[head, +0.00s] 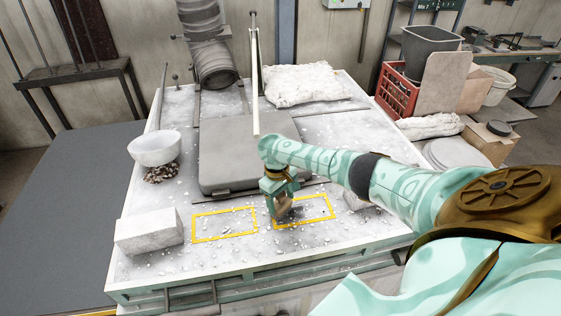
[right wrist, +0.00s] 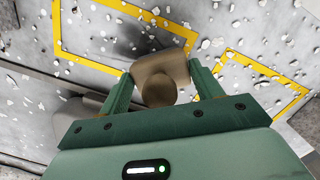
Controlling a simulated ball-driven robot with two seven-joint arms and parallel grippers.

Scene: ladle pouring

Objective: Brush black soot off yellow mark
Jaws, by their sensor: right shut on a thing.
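Two yellow rectangle outlines lie on the grey-white bench top: a left yellow mark (head: 223,238) and a right yellow mark (head: 329,206). My right gripper (head: 280,203) is over the left part of the right mark, shut on a tan brush (head: 285,208). In the right wrist view the brush (right wrist: 160,75) sits between the two green fingers, its wide end toward the yellow line. A dark soot smudge (right wrist: 130,38) shows on the surface inside the outline beside the brush. Whether the brush touches the surface is unclear. My left gripper is not in view.
Pale crumbs litter the bench top. A white bowl (head: 155,148) stands at left, a pale block (head: 149,231) at front left. A flat grey slab (head: 245,160) lies behind the marks, with an upright pale bar (head: 255,85) near it. A red crate (head: 396,92) stands at back right.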

